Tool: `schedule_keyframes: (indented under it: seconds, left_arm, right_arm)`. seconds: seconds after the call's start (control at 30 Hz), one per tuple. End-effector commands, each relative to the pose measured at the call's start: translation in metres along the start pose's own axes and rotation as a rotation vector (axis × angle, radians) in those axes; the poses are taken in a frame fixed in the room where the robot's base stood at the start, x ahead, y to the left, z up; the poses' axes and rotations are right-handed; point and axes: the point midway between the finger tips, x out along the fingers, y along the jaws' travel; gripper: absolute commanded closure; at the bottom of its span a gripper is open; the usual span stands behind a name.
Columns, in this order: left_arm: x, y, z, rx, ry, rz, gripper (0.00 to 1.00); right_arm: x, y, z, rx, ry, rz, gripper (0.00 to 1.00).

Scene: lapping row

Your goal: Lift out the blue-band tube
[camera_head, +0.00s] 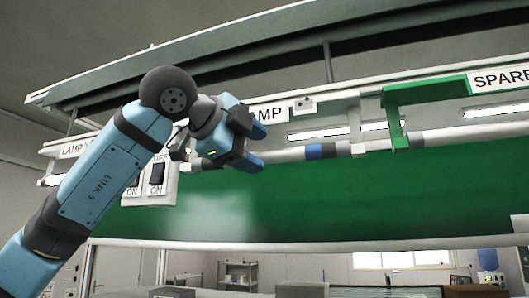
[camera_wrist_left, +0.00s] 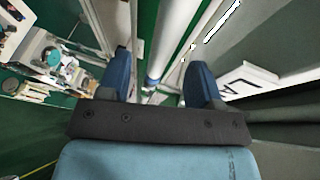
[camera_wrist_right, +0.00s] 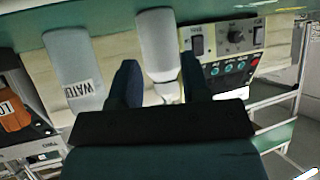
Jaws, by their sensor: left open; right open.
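The blue-band tube (camera_head: 290,154) is a white tube lying lengthwise below the lamp fixture, with a dark blue band (camera_head: 320,151) near its right holder. My left gripper (camera_head: 255,147) is open by the tube's left part, under the "LAMP" label. In the left wrist view the tube (camera_wrist_left: 168,45) runs between the spread fingers (camera_wrist_left: 162,68), with the blue band (camera_wrist_left: 152,83) near them. I cannot tell whether the fingers touch it. My right gripper (camera_wrist_right: 159,65) is open and empty; it is outside the head view.
A green bracket (camera_head: 398,115) hangs at the right under the "SPARE" sign (camera_head: 500,78). A green panel (camera_head: 300,205) lies below the tube. A control panel (camera_wrist_right: 228,50) and two pale grey objects (camera_wrist_right: 72,65) are near my right gripper.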

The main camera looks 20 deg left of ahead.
Motion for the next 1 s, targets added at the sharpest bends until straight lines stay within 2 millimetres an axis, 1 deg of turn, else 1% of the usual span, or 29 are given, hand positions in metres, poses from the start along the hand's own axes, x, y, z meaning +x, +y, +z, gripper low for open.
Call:
schedule_keyframes:
  seconds: [0.03,0.1,0.23,0.33,0.53,0.57,0.6,0.67,0.7,0.8,1.0]
  left_arm:
    - [0.008,-0.005,0.0,0.0,-0.002,0.004,0.41]
    - [0.019,-0.007,-0.001,-0.001,-0.001,0.004,0.41]
    - [0.036,-0.005,-0.001,-0.001,-0.001,0.003,0.41]
    - [0.042,-0.004,-0.001,0.0,0.0,0.002,0.41]
    - [0.043,-0.002,-0.001,0.0,0.0,0.001,0.41]
    - [0.043,-0.002,-0.001,0.0,0.0,0.001,0.44]
    - [0.043,-0.002,-0.001,0.0,0.0,0.001,0.53]
    - [0.042,-0.002,-0.001,0.0,0.0,0.001,0.67]
    - [0.042,-0.002,-0.001,0.0,0.0,0.001,0.76]
    - [0.042,-0.002,-0.001,0.0,0.0,0.002,0.97]
    - [0.042,-0.003,-0.001,0.0,0.0,0.001,0.97]
  right_arm:
    - [-0.005,0.0,-0.007,0.0,-0.001,0.0,0.57]
    - [-0.009,0.0,-0.013,0.0,-0.001,0.0,0.57]
    - [-0.012,0.0,-0.02,0.0,0.005,0.0,0.57]
    - [-0.013,0.0,-0.023,0.0,0.009,0.0,0.57]
    - [-0.013,0.0,-0.023,0.0,0.01,0.0,0.57]
    - [-0.013,0.0,-0.023,0.0,0.009,0.0,0.57]
    - [-0.013,0.0,-0.022,0.0,0.009,0.0,0.57]
    - [-0.013,0.0,-0.022,0.0,0.008,0.0,0.57]
    - [-0.013,0.0,-0.021,0.0,0.007,0.0,0.57]
    - [-0.012,-0.001,-0.02,0.0,0.005,0.0,0.57]
    - [-0.012,-0.001,-0.019,0.0,0.002,-0.001,0.57]
